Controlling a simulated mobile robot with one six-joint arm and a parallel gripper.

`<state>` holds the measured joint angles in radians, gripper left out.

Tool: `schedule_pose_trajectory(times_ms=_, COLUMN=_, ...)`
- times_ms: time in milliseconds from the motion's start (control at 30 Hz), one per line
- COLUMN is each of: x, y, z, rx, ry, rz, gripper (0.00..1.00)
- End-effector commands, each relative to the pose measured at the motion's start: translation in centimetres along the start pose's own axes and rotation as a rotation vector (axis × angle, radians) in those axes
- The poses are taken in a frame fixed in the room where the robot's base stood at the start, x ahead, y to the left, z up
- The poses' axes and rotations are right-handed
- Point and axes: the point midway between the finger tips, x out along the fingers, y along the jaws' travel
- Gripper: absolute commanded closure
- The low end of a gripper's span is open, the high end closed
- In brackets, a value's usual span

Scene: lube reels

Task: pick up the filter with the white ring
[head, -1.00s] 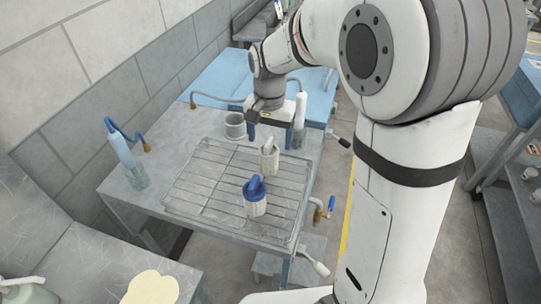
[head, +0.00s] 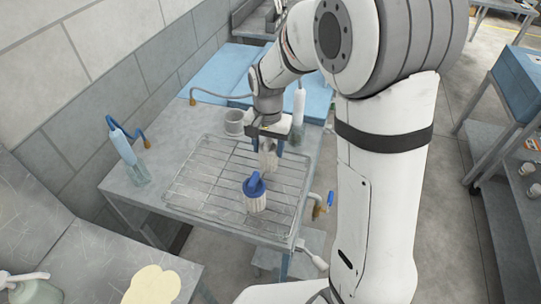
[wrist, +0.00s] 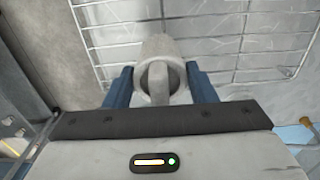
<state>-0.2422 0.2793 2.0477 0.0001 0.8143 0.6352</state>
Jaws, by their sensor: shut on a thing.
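The filter with the white ring (head: 268,159) stands upright on the wire rack (head: 190,193) on the metal table. My gripper (head: 266,146) is above it with its blue fingers down on either side, shut on its top. In the wrist view the filter (wrist: 160,50) is between the two blue fingers (wrist: 160,88), with its pale handle toward the camera. Its lower part is partly hidden there. A second filter with a blue ring and blue handle (head: 254,195) stands on the rack just in front.
A grey cup (head: 234,122) stands behind the rack. Valve handles (head: 322,205) jut from the right edge. The rack's left half is clear.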

Motion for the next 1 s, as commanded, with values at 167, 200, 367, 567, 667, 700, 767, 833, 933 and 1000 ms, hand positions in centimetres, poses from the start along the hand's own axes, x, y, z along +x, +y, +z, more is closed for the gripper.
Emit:
schedule_pose_trajectory(times_ms=167, x=0.0, y=0.0, z=0.0, rx=0.0, ry=0.0, rz=0.0, gripper=0.68)
schedule_pose_trajectory(times_ms=200, x=0.0, y=0.0, z=0.0, rx=-0.001, ry=0.0, rz=0.0, gripper=0.71)
schedule_pose_trajectory(times_ms=367, x=0.0, y=0.0, z=0.0, rx=-0.001, ry=0.0, rz=0.0, gripper=0.74)
schedule_pose_trajectory(times_ms=567, x=-1.0, y=-0.1, z=0.0, rx=-0.001, ry=0.003, rz=-0.002, gripper=0.74)
schedule_pose_trajectory(times_ms=667, x=-2.6, y=-0.1, z=0.0, rx=-0.001, ry=0.005, rz=-0.004, gripper=0.74)
schedule_pose_trajectory(times_ms=700, x=-3.5, y=-0.1, z=-0.1, rx=-0.001, ry=0.006, rz=-0.004, gripper=0.74)
schedule_pose_trajectory(times_ms=767, x=-4.7, y=-0.1, z=-0.1, rx=-0.001, ry=0.006, rz=-0.004, gripper=0.74)
schedule_pose_trajectory(times_ms=833, x=-6.1, y=-0.1, z=0.0, rx=-0.001, ry=0.004, rz=-0.003, gripper=0.74)
schedule_pose_trajectory(times_ms=933, x=-7.9, y=-0.1, z=0.0, rx=-0.001, ry=0.003, rz=-0.002, gripper=0.74)
schedule_pose_trajectory(times_ms=1000, x=-8.8, y=-0.1, z=0.0, rx=-0.002, ry=0.002, rz=-0.002, gripper=0.74)
